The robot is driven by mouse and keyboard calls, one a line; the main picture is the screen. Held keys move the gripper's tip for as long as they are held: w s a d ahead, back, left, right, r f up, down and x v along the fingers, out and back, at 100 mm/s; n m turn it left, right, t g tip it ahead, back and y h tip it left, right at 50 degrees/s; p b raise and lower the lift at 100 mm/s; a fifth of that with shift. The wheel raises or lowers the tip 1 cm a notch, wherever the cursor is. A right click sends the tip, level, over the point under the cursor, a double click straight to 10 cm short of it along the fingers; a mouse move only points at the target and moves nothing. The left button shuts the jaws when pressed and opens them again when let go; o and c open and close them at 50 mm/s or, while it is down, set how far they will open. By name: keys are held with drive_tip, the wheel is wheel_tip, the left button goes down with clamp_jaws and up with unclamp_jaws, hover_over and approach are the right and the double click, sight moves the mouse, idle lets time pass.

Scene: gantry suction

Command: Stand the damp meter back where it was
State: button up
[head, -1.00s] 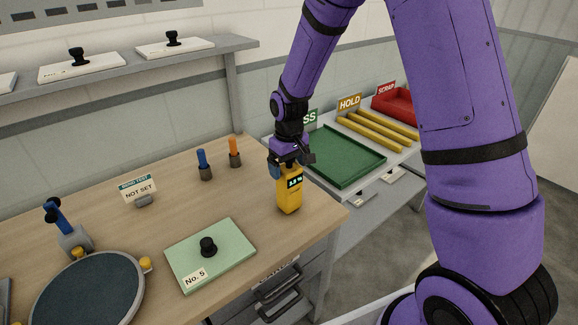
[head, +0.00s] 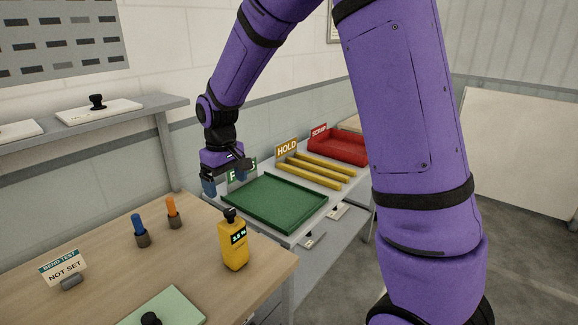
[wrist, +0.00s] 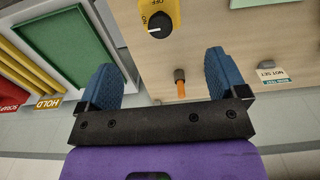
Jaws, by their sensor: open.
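The yellow damp meter (head: 235,246) stands upright on the wooden bench near its right edge, with its small display lit and a black top. In the wrist view the meter (wrist: 162,8) shows at the top edge with its black ON dial, beyond the fingertips. My gripper (head: 224,186) is up behind the meter in the head view, apart from it.
Blue and orange pens stand in holders (head: 174,221) left of the meter. A NOT SET sign (head: 63,267) and a green plate (head: 165,308) are on the bench. Right of it are a green tray (head: 275,203), yellow HOLD rails (head: 315,171) and a red SCRAP bin (head: 340,147).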

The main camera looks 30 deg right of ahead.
drive_tip(key=s+d+r+m+t, duration=0.2)
drive_tip(key=s+d+r+t, duration=0.15)
drive_tip(key=s+r, duration=0.95)
drive_tip(key=s+d+r+t, duration=0.1)
drive_tip(key=s, duration=0.7)
drive_tip(key=s+d+r+m, duration=0.1)
drive_tip(key=s+d+r, duration=0.1)
drive_tip(key=s, duration=0.6)
drive_tip(key=shift+s+d+r+m+t, duration=0.15)
drive_tip(key=shift+d+r+m+t, duration=0.05)
drive_tip(key=shift+r+m+t, duration=0.15)
